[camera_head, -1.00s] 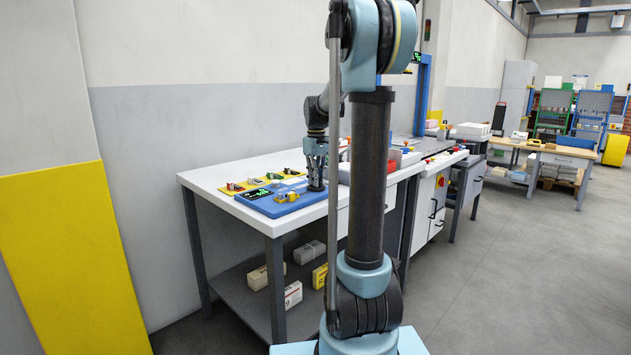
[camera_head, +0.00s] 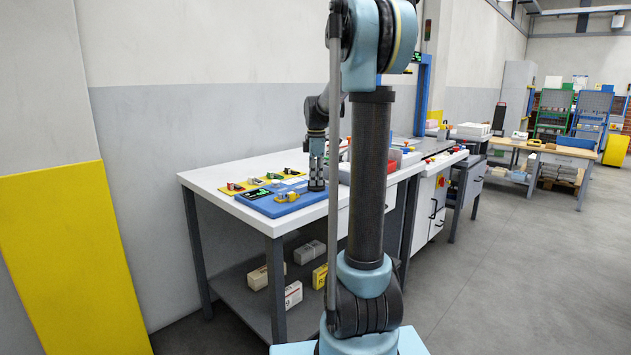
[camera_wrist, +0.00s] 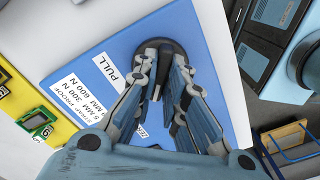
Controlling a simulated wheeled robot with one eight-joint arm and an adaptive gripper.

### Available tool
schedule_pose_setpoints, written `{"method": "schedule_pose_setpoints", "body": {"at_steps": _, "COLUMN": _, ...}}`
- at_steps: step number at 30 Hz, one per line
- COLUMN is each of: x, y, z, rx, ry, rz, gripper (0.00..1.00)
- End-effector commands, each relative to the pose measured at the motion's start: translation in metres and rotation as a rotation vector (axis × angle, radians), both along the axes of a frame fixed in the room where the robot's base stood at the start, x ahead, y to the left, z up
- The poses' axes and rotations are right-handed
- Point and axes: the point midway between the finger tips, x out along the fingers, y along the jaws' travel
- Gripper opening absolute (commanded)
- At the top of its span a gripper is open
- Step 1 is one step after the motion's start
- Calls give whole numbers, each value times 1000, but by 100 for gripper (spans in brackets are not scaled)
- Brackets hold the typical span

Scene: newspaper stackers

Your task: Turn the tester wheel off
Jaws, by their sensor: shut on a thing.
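The tester wheel (camera_wrist: 172,48) is a dark round knob near the upper middle of the wrist view. It stands on a blue board (camera_wrist: 208,55) with white printed labels, one reading "PULL" (camera_wrist: 107,68). My gripper (camera_wrist: 158,88) points down at the wheel, with its fingers shut on it and covering part of it. In the head view my gripper (camera_head: 317,178) is at the right end of the blue board (camera_head: 262,206). The wheel is mostly hidden there.
The blue board lies on a white-topped table (camera_head: 222,179). A yellow strip with small devices (camera_head: 233,187) is behind it, and a yellow part (camera_head: 288,196) sits on the board. Boxes (camera_head: 293,294) rest on the lower shelf. A wall stands behind the table.

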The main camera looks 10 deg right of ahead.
Motion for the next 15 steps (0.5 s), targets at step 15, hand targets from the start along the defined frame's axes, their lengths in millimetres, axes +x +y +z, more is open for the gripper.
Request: {"method": "schedule_pose_setpoints", "body": {"at_steps": 15, "x": 3, "y": -2, "z": 1, "rx": -4, "ry": -5, "rz": 464, "gripper": 0}}
